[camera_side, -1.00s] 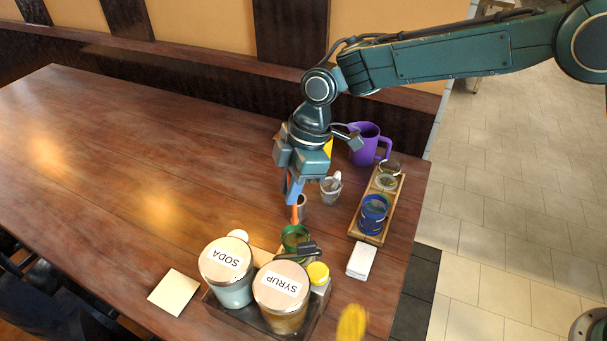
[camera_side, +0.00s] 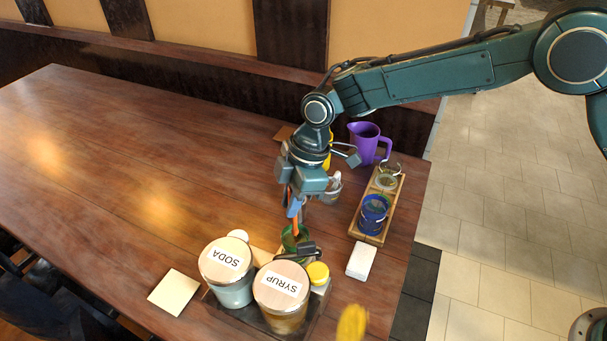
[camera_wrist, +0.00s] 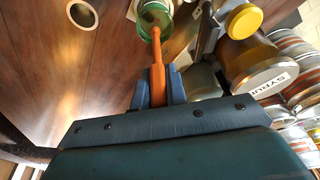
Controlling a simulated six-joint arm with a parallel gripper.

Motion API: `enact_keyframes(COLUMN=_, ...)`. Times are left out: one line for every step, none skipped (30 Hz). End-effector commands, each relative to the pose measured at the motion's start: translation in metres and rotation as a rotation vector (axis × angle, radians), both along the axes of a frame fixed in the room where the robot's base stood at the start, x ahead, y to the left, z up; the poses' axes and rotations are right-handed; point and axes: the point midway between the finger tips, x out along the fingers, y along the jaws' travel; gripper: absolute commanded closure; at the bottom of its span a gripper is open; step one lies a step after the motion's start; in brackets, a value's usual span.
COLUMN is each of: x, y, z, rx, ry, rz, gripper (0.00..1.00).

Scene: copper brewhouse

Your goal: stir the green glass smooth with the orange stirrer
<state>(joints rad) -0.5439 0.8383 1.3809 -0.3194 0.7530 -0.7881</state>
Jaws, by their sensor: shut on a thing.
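My gripper (camera_side: 292,203) is shut on the orange stirrer (camera_wrist: 157,75), which points away from the jaws in the wrist view. In the side view the stirrer (camera_side: 297,217) slants down to the green glass (camera_side: 288,240). The green glass also shows at the top of the wrist view (camera_wrist: 143,24), with the stirrer's far end at its mouth. I cannot tell how deep the stirrer reaches, and the contents are not clear.
Jars marked SODA (camera_side: 228,277) and SYRUP (camera_side: 281,298) stand close in front of the glass, with a yellow-lidded jar (camera_side: 318,274) beside them. A wooden tray (camera_side: 398,202) holds a blue glass (camera_side: 373,214). A purple jug (camera_side: 368,141) stands behind. The table's left is clear.

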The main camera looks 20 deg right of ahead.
Motion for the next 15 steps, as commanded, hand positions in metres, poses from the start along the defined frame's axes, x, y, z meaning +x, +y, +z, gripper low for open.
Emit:
enact_keyframes(x=0.000, y=0.000, z=-0.004, rx=-0.001, ry=0.001, rz=0.000, gripper=1.00)
enact_keyframes(x=0.000, y=0.000, z=-0.006, rx=-0.001, ry=0.002, rz=0.001, gripper=1.00)
enact_keyframes(x=0.000, y=0.000, z=-0.009, rx=-0.001, ry=0.002, rz=0.001, gripper=1.00)
enact_keyframes(x=0.000, y=0.000, z=-0.011, rx=-0.001, ry=0.002, rz=0.001, gripper=1.00)
enact_keyframes(x=0.000, y=0.000, z=-0.012, rx=-0.001, ry=0.002, rz=0.001, gripper=1.00)
enact_keyframes(x=0.000, y=0.000, z=-0.015, rx=-0.001, ry=0.001, rz=0.000, gripper=1.00)
enact_keyframes(x=0.000, y=0.000, z=-0.016, rx=-0.001, ry=0.001, rz=0.000, gripper=1.00)
enact_keyframes(x=0.000, y=0.000, z=-0.018, rx=-0.001, ry=0.001, rz=0.000, gripper=1.00)
enact_keyframes(x=0.000, y=0.000, z=-0.021, rx=-0.001, ry=0.001, rz=-0.001, gripper=1.00)
enact_keyframes(x=0.000, y=0.000, z=-0.023, rx=-0.001, ry=0.001, rz=-0.001, gripper=1.00)
enact_keyframes(x=0.000, y=0.000, z=-0.025, rx=-0.002, ry=0.002, rz=0.000, gripper=1.00)
enact_keyframes(x=0.000, y=0.000, z=-0.028, rx=-0.002, ry=0.002, rz=0.000, gripper=1.00)
enact_keyframes(x=0.000, y=0.000, z=-0.030, rx=-0.002, ry=0.002, rz=0.000, gripper=1.00)
enact_keyframes(x=0.000, y=0.000, z=-0.031, rx=-0.002, ry=0.002, rz=0.000, gripper=1.00)
enact_keyframes(x=0.000, y=0.000, z=-0.034, rx=-0.001, ry=0.001, rz=-0.001, gripper=1.00)
